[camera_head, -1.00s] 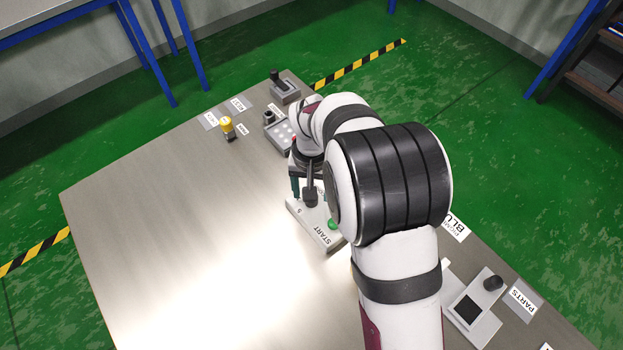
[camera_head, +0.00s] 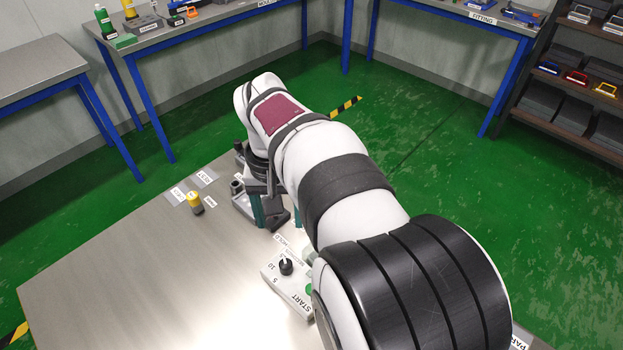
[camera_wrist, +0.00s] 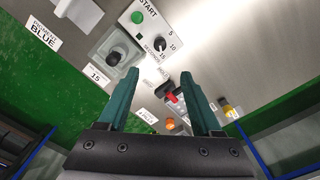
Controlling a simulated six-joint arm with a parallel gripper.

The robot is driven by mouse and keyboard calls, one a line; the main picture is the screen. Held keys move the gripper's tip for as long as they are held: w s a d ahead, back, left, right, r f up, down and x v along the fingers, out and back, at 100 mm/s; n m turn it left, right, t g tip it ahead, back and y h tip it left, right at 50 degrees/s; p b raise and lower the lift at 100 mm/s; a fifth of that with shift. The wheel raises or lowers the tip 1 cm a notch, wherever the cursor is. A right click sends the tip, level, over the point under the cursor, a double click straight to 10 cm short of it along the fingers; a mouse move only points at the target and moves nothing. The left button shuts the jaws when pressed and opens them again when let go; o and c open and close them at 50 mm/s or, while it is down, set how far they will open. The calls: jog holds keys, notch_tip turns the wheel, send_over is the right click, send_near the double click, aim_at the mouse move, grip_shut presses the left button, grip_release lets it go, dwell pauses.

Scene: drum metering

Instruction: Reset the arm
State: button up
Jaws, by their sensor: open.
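My gripper (camera_head: 274,212) is open, with its two teal fingers pointing down near the far end of the metal table. In the wrist view my gripper (camera_wrist: 160,77) has a clear gap between its fingers and nothing held in it. The fingers hang in front of a dark grey device (camera_head: 242,208), which they and my arm partly hide. I cannot tell the height above it. The white START panel (camera_head: 278,282), with a black dial and a green button, lies nearer the camera. The START panel also shows at the top of the wrist view (camera_wrist: 150,30).
A yellow-topped cylinder (camera_head: 194,202) stands beside small labels left of the gripper. A grey unit with a black knob (camera_wrist: 114,58) and a BLUE label (camera_wrist: 42,33) show in the wrist view. The table's left part (camera_head: 110,270) is clear. Workbenches and a shelf stand behind.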

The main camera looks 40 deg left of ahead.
jog(key=w+d+r+m, duration=0.2)
jog(key=d+m, duration=0.1)
jog(key=d, duration=0.8)
jog(key=w+d+r+m, duration=0.2)
jog(key=d+r+m, duration=0.15)
jog(key=d, duration=0.85)
jog(key=s+d+f+m+y, duration=0.1)
jog(key=s+d+f+m, duration=0.1)
jog(key=s+d+m, duration=0.2)
jog(key=s+d+f+m, duration=0.3)
jog(key=s+d+m, duration=0.1)
jog(key=s+d, duration=0.3)
jog(key=d, duration=0.2)
jog(key=shift+s+d+y, duration=0.15)
jog(key=shift+d+y, duration=0.2)
jog(key=shift+y, duration=0.05)
